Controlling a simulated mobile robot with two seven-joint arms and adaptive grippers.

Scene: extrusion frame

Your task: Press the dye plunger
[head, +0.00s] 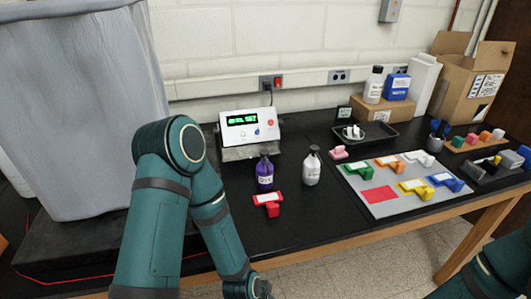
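The dye bottle (264,174) is a small purple bottle with a dark pump top and a white label that appears to read DYE. It stands upright on the black bench in the middle of the head view. My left arm comes down in front of the bench, left of the bottle, and its wrist end reaches the bottom edge. The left gripper is out of the picture. Only part of my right arm shows in the bottom right corner, and its gripper is out of view. Neither arm visibly touches the bottle.
A white pump bottle (312,170) stands right of the dye bottle. A red-and-white block (267,204) lies in front. A device with a green display (249,130) is behind. A grey mat (385,208) with coloured pieces lies right. A grey draped thing (75,110) stands left.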

